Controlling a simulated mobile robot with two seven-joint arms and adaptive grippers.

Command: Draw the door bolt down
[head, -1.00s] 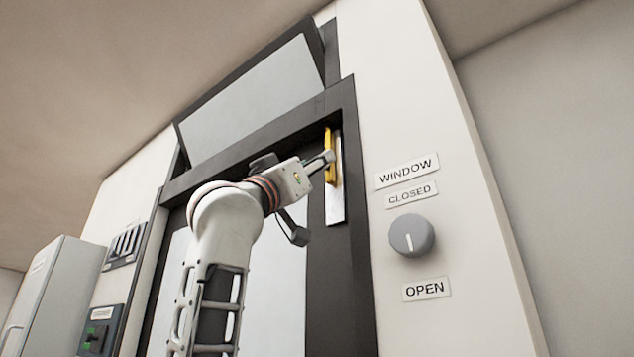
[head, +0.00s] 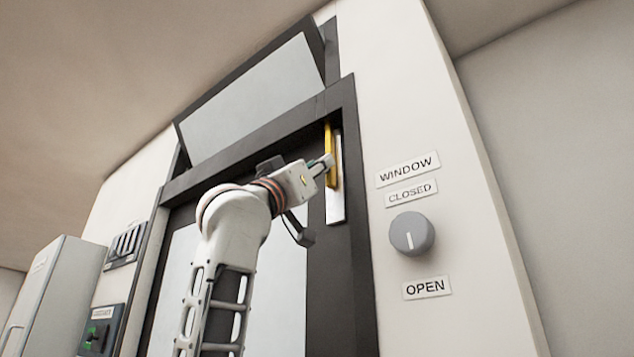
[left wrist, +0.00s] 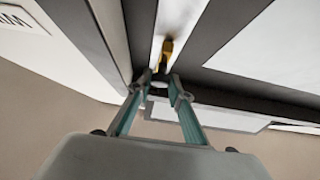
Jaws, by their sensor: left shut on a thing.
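The yellow door bolt (head: 330,143) sits on a white upright plate (head: 336,207) at the upper right of the dark door frame (head: 352,260). My left gripper (head: 327,163) is at the bolt, its fingers closed around part of it. In the left wrist view the fingertips (left wrist: 160,84) come together at the end of the yellow bolt (left wrist: 167,46), in front of the white plate (left wrist: 165,20). The fingers hide part of the bolt. My right gripper is not in view.
Right of the door are a grey knob (head: 412,234) and labels reading WINDOW, CLOSED and OPEN (head: 427,288). A tilted window (head: 255,95) is above the door. A grey cabinet (head: 45,290) and a dark panel (head: 100,330) with a green light are at left.

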